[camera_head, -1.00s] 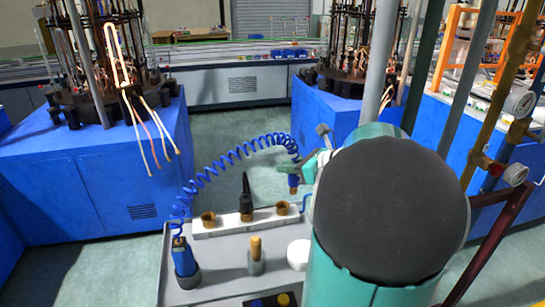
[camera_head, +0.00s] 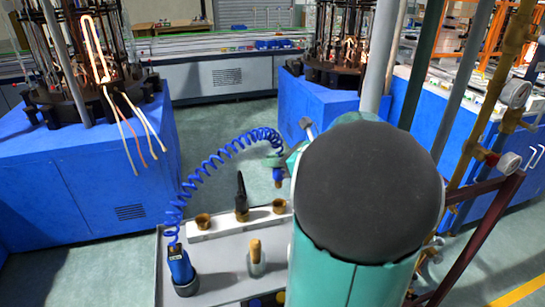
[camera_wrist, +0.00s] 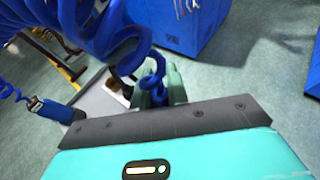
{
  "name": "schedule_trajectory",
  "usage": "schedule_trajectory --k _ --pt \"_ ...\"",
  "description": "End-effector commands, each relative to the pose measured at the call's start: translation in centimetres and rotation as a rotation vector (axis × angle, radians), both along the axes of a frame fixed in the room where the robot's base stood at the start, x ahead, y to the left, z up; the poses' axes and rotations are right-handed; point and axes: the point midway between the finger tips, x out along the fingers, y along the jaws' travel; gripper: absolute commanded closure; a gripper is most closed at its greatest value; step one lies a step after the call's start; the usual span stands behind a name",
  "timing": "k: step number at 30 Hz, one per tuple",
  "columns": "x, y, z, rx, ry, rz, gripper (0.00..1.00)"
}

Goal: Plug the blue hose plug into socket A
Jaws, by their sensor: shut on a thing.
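The blue hose plug (camera_head: 278,178) hangs from the end of a coiled blue hose (camera_head: 228,150), its tip pointing down. My gripper (camera_head: 275,162) is shut on it, and the wrist view shows the plug (camera_wrist: 158,92) between two green fingers (camera_wrist: 160,86). In the head view the plug appears above the right brass socket (camera_head: 279,206) of a white bar (camera_head: 222,225), apart from it. A left brass socket (camera_head: 203,221) is empty, and a black plug (camera_head: 241,195) stands in the middle one. No socket letter is readable. Depth between plug and bar is unclear.
The hose's other end meets a blue handle (camera_head: 180,267) standing at the left of the grey bench top (camera_head: 217,262). A wooden-topped peg (camera_head: 255,251) stands in front of the bar. My arm hides the bench's right side. Blue machines (camera_head: 85,185) stand behind.

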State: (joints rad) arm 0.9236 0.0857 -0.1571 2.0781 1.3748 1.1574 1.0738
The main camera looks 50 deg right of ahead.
Motion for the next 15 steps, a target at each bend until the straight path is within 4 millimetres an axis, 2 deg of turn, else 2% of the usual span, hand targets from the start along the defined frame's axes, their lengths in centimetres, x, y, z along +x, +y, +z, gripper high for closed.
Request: schedule_trajectory --k 15 --pt "0.2 0.0 -4.2 0.002 -0.001 -0.002 1.0"
